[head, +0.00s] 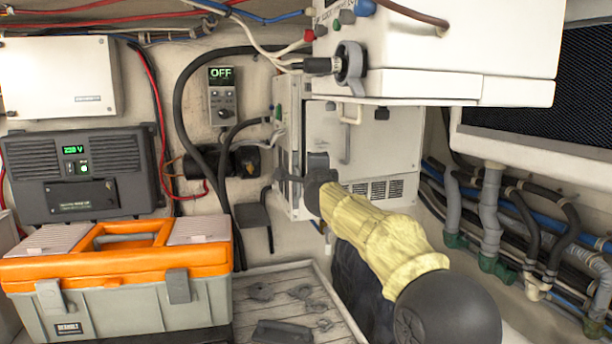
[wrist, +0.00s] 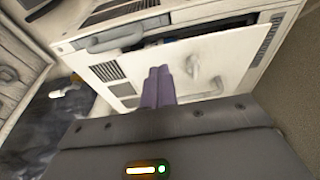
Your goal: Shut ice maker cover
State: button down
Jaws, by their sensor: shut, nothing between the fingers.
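The ice maker appears to be the white vented unit on the back wall. Its front panel, the cover (head: 376,142), carries a pale handle and is partly hidden behind my arm. In the wrist view the cover (wrist: 236,62) stands ajar, with a dark gap along its upper edge. My gripper (head: 318,162) is in front of the unit's left part. In the wrist view its two purple-grey fingers (wrist: 158,72) are pressed together and empty, overlapping the cover's face. Whether they touch it is unclear.
A white box (head: 430,50) overhangs the unit from above. An orange and grey toolbox (head: 125,280) stands at lower left beside a wooden tray (head: 285,292). Pipes and hoses (head: 490,215) run along the right wall. A small control panel (head: 222,95) reads OFF.

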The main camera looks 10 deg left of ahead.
jog(key=s+a, duration=0.6)
jog(key=s, duration=0.1)
jog(key=shift+s+a+b, duration=0.15)
jog(key=shift+a+b, duration=0.1)
jog(key=shift+b, duration=0.05)
jog(key=shift+d, duration=0.1)
